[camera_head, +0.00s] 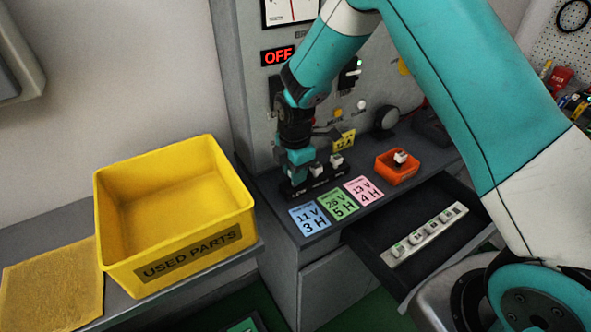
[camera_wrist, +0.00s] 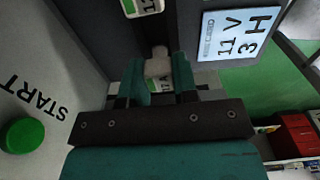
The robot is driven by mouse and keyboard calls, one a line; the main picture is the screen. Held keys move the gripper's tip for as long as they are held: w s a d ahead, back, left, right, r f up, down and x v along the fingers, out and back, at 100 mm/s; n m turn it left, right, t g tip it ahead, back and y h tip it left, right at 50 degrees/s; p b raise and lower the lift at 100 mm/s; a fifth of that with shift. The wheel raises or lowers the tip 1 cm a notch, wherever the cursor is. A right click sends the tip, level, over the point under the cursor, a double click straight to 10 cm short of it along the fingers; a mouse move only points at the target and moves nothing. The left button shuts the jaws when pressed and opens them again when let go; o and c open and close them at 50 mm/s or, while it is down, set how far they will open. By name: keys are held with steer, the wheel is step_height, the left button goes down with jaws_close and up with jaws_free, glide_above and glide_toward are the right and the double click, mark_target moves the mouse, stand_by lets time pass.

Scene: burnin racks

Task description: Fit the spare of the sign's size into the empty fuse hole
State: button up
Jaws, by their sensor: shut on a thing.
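My gripper (camera_head: 298,170) points down at the left end of the black fuse block (camera_head: 325,182). In the wrist view its fingers (camera_wrist: 158,78) are shut on a pale fuse (camera_wrist: 158,62) with a green and white label. I cannot tell whether this fuse is seated in its hole or just above it. Two white fuses, one in the middle (camera_head: 317,168) and one at the right (camera_head: 336,159), stand in the block. A small yellow sign (camera_head: 345,140) is on the panel behind; its text is hard to read. Several spare fuses stand in a white rack (camera_head: 425,236) in the open drawer.
An orange tray (camera_head: 397,171) holds one fuse. Blue (camera_head: 309,218), green (camera_head: 338,205) and pink (camera_head: 363,190) cards lie before the block. A red OFF display (camera_head: 278,55) is above. The yellow USED PARTS bin (camera_head: 175,255) is left. A green START button (camera_wrist: 22,135) shows in the wrist view.

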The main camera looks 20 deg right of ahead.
steer(key=shift+f+b, duration=0.35)
steer(key=shift+f, duration=0.35)
stand_by(0.8)
steer(key=o, duration=1.2)
steer(key=shift+o, duration=0.2)
steer(key=shift+r, duration=0.1)
steer(key=shift+r+p, duration=2.05)
steer(key=shift+r, duration=0.6)
